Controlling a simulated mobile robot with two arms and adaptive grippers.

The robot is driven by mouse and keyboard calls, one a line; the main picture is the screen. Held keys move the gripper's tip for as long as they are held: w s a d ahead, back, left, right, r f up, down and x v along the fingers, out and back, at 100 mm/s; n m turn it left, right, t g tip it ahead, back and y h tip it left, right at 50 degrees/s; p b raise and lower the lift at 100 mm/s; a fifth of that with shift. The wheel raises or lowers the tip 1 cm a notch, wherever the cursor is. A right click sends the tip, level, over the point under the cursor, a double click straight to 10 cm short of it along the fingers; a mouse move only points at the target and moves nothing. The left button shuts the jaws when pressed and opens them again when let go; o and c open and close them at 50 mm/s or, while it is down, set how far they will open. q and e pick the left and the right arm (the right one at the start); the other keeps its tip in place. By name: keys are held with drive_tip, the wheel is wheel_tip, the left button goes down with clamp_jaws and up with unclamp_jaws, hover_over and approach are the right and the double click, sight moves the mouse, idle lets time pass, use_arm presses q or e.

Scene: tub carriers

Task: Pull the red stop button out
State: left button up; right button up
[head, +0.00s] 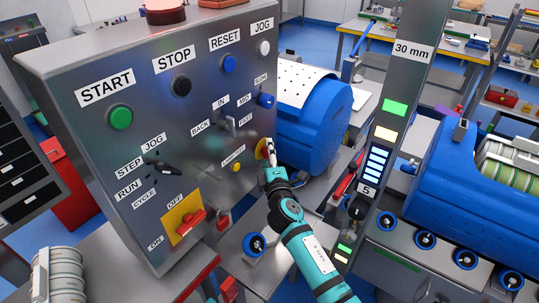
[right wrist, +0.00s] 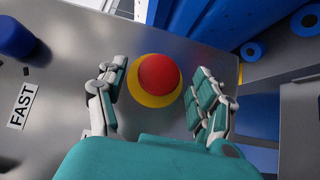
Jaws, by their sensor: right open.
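The red stop button (right wrist: 159,74) is a round red cap on a yellow ring (right wrist: 155,99), set on the grey metal panel. My right gripper (right wrist: 160,80) is open, with one finger on each side of the button. A gap shows between each finger and the button. In the head view the right gripper (head: 267,149) is at the panel's right edge. There the red cap is mostly hidden behind it and a bit of the yellow ring (head: 260,149) shows. I cannot tell whether the button is pressed in. My left gripper is not in view.
The control panel (head: 100,150) carries a green START button (head: 120,117), a black STOP button (head: 181,85), a blue knob (head: 266,100) and a red switch (head: 190,222) on yellow. A blue machine housing (head: 318,120) stands close to the right of the gripper. A grey post (head: 400,85) stands further right.

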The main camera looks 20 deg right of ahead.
clamp_jaws()
drive_tip(key=shift+s+d+f, duration=0.15)
drive_tip(key=shift+s+d, duration=0.4)
drive_tip(key=shift+s, duration=0.05)
idle(0.3)
drive_tip(key=shift+c, duration=2.2)
unclamp_jaws()
drive_tip(key=o, duration=0.4)
drive_tip(key=shift+s+d, duration=0.1)
drive_tip(key=shift+s, duration=0.05)
drive_tip(key=shift+o, duration=0.2)
drive_tip(key=s+a, duration=0.1)
drive_tip(key=s, duration=1.1)
drive_tip(key=shift+a, duration=0.25)
